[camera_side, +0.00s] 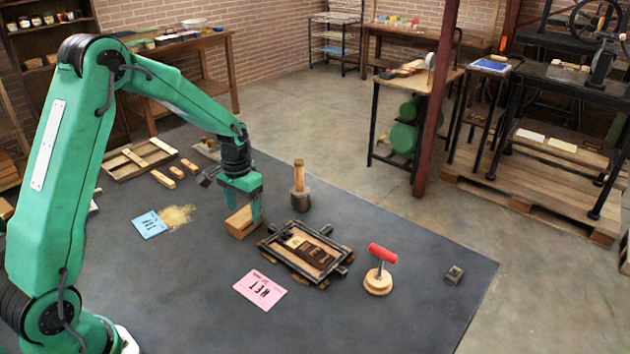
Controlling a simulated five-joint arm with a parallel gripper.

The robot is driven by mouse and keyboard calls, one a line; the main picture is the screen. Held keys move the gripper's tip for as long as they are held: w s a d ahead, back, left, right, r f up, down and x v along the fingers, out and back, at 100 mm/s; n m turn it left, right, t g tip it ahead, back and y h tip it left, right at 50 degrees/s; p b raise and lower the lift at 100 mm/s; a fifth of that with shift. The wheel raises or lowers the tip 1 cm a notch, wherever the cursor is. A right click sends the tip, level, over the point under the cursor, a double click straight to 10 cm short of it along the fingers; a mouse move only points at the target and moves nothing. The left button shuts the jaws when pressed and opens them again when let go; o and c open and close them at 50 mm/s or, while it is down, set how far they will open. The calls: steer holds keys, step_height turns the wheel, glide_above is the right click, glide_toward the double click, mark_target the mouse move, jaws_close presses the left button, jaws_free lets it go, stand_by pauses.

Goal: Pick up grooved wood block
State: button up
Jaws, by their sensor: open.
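A tan wood block (240,224) sits on the dark tabletop, left of the framed type bed. Any groove in it is too small to make out. My gripper (244,207) is open and points down right at this block. One finger shows at the block's right end, and the other is at its far left side, partly hidden. I cannot tell whether either finger touches the block.
The type frame (303,253) is close on the right, with a wooden mallet (299,188) behind it. A pink card (260,290), a blue card (149,225), a red-handled roller or stamp (380,270) and a small metal block (454,275) lie around. The front tabletop is clear.

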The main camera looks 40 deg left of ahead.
mark_target(244, 215)
steer(key=shift+f, duration=1.65)
steer(key=c, duration=1.1)
steer(key=shift+r, duration=0.8)
step_height(244, 215, up, 2)
steer(key=shift+r, duration=0.2)
steer(key=s+d+r, duration=0.1)
steer(key=d+r, duration=0.1)
steer(key=d, duration=0.1)
steer(key=s+d+r, duration=0.1)
steer(key=d+r, duration=0.1)
steer(key=d, duration=0.2)
steer(key=s+d+r, duration=0.1)
steer(key=d+r, duration=0.2)
steer(key=d, duration=0.1)
steer(key=shift+s, duration=0.2)
